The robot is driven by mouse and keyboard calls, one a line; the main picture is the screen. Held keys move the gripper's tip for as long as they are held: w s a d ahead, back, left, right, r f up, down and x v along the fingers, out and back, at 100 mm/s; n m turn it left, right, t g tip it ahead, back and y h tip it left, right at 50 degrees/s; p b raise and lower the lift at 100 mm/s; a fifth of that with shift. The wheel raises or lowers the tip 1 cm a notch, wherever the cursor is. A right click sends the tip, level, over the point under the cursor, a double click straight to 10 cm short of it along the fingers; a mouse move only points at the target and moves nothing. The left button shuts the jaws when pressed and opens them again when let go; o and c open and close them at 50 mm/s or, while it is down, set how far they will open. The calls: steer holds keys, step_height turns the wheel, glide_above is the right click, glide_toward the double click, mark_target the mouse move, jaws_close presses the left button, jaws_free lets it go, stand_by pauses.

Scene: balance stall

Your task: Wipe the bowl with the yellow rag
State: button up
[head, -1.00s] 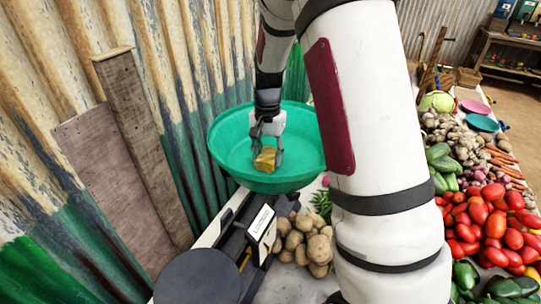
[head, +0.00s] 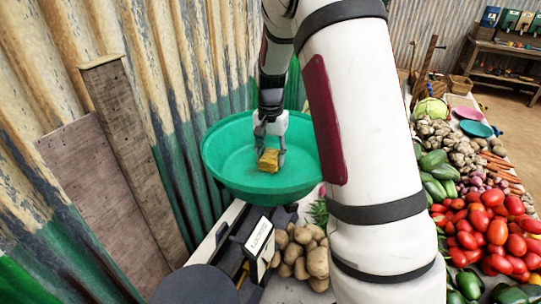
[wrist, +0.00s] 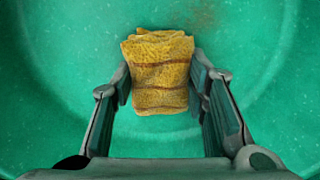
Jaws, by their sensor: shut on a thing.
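The green bowl (head: 225,178) sits on the scale in the head view, and its inside fills the wrist view (wrist: 45,60). My gripper (head: 269,158) is inside the bowl, pointing down. It is shut on the folded yellow rag (head: 268,161), which has brown stripes. In the wrist view the rag (wrist: 161,72) sits between the two fingers of my gripper (wrist: 161,92). A faint brownish smudge (wrist: 205,14) shows on the bowl beyond the rag. I cannot tell whether the rag touches the bowl's surface.
A scale (head: 248,240) with a dark round plate (head: 195,285) stands below the bowl. Potatoes (head: 300,252) lie beside it. Tomatoes (head: 485,225) and other vegetables cover the right side. A corrugated wall (head: 190,110) and leaning boards (head: 135,150) stand close on the left.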

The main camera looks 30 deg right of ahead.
mark_target(258, 173)
steer(key=shift+s+a+p, duration=0.5)
steer(key=shift+s+a, duration=0.15)
steer(key=shift+a, duration=0.3)
steer(key=shift+s+a+p, duration=0.45)
steer(key=shift+s+a, duration=0.2)
steer(key=shift+a, duration=0.3)
steer(key=shift+w+a+f+b, duration=0.25)
steer(key=shift+w+a+b, duration=0.2)
steer(key=shift+w, duration=0.25)
steer(key=shift+w+d+b, duration=0.45)
steer(key=shift+w+d, duration=0.1)
steer(key=shift+d, duration=0.3)
steer(key=shift+w+d+b, duration=0.45)
steer(key=shift+w+d, duration=0.1)
steer(key=shift+d, duration=0.25)
steer(key=shift+w+d, duration=0.25)
steer(key=shift+d, duration=0.2)
steer(key=shift+r, duration=0.15)
steer(key=shift+s+a+r+p, duration=0.15)
steer(key=shift+s+a+p, duration=0.25)
steer(key=shift+a, duration=0.2)
steer(key=shift+s+a+r+p, duration=0.1)
steer(key=shift+s+a+p, duration=0.2)
steer(key=shift+a, duration=0.25)
steer(key=shift+s+a+p, duration=0.45)
steer(key=shift+s+a, duration=0.2)
steer(key=shift+a, duration=0.35)
